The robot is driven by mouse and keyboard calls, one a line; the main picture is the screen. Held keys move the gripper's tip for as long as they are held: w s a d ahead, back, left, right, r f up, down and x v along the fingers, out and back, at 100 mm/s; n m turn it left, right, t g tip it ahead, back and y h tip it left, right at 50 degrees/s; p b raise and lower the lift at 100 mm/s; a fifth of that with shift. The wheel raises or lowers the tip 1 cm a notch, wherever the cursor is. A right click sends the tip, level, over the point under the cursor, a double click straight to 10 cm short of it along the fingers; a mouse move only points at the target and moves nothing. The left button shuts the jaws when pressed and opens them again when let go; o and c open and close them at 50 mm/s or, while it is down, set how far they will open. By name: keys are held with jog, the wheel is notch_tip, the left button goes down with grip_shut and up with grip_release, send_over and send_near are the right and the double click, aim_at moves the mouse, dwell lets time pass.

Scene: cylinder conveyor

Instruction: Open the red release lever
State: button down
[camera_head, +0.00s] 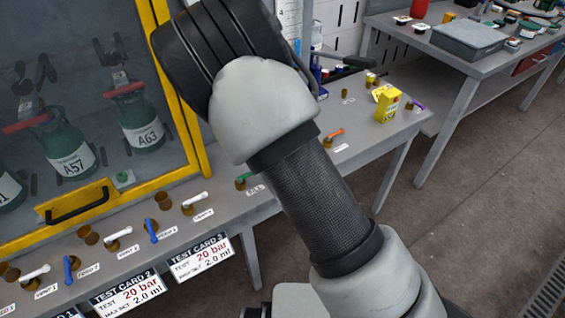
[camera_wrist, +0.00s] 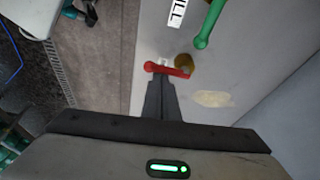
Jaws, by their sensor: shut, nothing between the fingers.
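The red release lever (camera_wrist: 167,69) lies crosswise just beyond my fingertips in the wrist view, beside a round brass-coloured valve body (camera_wrist: 183,62). My gripper (camera_wrist: 158,82) is shut and empty. Its fingertips overlap the near side of the lever's left half; I cannot tell whether they touch it. In the head view my gripper is out of sight, and I cannot make out the red lever; my arm covers part of the bench.
A green lever (camera_wrist: 207,28) with a white label stands near the red one. The bench (camera_head: 225,200) carries white, blue and orange levers and a yellow box (camera_head: 387,103). A yellow-framed cabinet (camera_head: 185,110) with green bottles stands at left. Open floor (camera_head: 480,200) lies right.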

jog(key=shift+f, duration=0.1)
jog(key=shift+w+d+f, duration=0.1)
jog(key=shift+d, duration=0.1)
jog(key=shift+w+d+f+b, duration=0.15)
jog(key=shift+w+d+b, duration=0.2)
jog(key=shift+d, duration=0.25)
jog(key=shift+w+d+f+b, duration=0.15)
jog(key=shift+w+d+b, duration=0.1)
jog(key=shift+w+d, duration=0.25)
jog(key=shift+w+d+r+p, duration=0.15)
jog(key=shift+r+p, duration=0.15)
jog(key=shift+r, duration=0.45)
jog(key=p+v, duration=0.1)
jog(key=v, duration=0.7)
jog(key=shift+r, duration=0.3)
